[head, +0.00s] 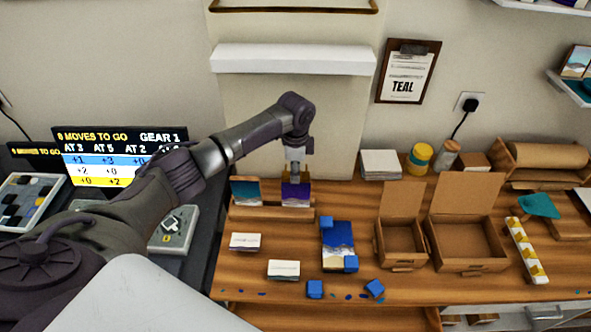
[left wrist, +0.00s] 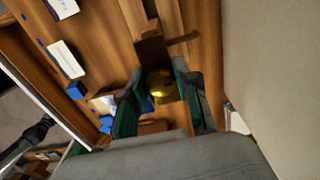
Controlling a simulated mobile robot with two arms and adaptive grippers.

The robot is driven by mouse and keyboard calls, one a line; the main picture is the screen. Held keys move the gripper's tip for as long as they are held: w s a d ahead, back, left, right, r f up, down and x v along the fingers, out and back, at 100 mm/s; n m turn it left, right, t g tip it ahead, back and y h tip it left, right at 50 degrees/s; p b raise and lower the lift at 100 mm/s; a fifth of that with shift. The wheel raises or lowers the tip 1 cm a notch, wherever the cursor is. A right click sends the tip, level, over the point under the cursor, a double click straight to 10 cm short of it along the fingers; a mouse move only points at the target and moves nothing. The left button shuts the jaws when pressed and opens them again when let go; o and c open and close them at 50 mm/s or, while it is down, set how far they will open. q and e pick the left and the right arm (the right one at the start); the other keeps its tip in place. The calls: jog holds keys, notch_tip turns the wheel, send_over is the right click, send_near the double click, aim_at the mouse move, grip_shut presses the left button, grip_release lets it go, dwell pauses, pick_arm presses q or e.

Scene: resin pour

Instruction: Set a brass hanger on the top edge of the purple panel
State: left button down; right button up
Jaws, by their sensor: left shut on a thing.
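The purple panel (head: 296,195) stands in a wooden rack on the bench in the head view, with a pale lower part. My left gripper (head: 296,180) points down right at its top edge. In the left wrist view my left gripper (left wrist: 158,102) is shut on a shiny yellow-gold piece, the brass hanger (left wrist: 161,84), between its green-padded fingers. In the head view the gripper mostly hides the hanger, so I cannot tell whether it touches the panel. More brass hangers sit on a white strip (head: 525,250) at the right. My right gripper is not in view.
A teal-and-brown panel (head: 245,191) stands just left in the same rack (head: 263,213). White card stacks (head: 283,269), a blue picture panel (head: 338,240) and blue blocks (head: 315,289) lie in front. Open cardboard boxes (head: 467,242) stand to the right. A white shelf (head: 293,60) hangs above.

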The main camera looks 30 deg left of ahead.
pick_arm(q)
jog(key=shift+f, duration=0.85)
dwell(1.0)
dwell(1.1)
jog(key=c, duration=0.8)
grip_release()
jog(key=shift+f, duration=0.1)
jog(key=shift+o, duration=0.2)
notch_tip(320, 180, up, 6)
jog(key=p, duration=0.5)
jog(key=shift+f+p, duration=0.1)
jog(key=shift+p, duration=0.25)
jog(key=shift+r, duration=1.15)
